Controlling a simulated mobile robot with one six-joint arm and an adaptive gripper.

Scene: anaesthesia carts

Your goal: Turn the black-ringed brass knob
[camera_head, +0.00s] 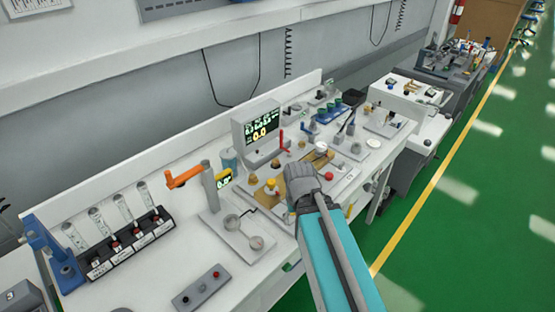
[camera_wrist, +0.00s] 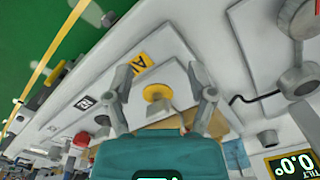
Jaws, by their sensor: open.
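A brass-yellow round knob (camera_wrist: 157,93) stands on a light panel beside a yellow label whose text is partly hidden. A black ring on it is not clear at this size. My gripper (camera_wrist: 160,78) is open in the wrist view, with one finger to each side of the knob and visible gaps between. I cannot tell how far the fingertips are from the panel. In the head view my gripper (camera_head: 302,190) is over the front of the bench, and its grey body covers the panel below it.
A display (camera_head: 262,132) and an orange-handled post (camera_head: 209,187) stand on the bench. Vials in a black rack (camera_head: 125,243) are at left. Green floor is clear at right.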

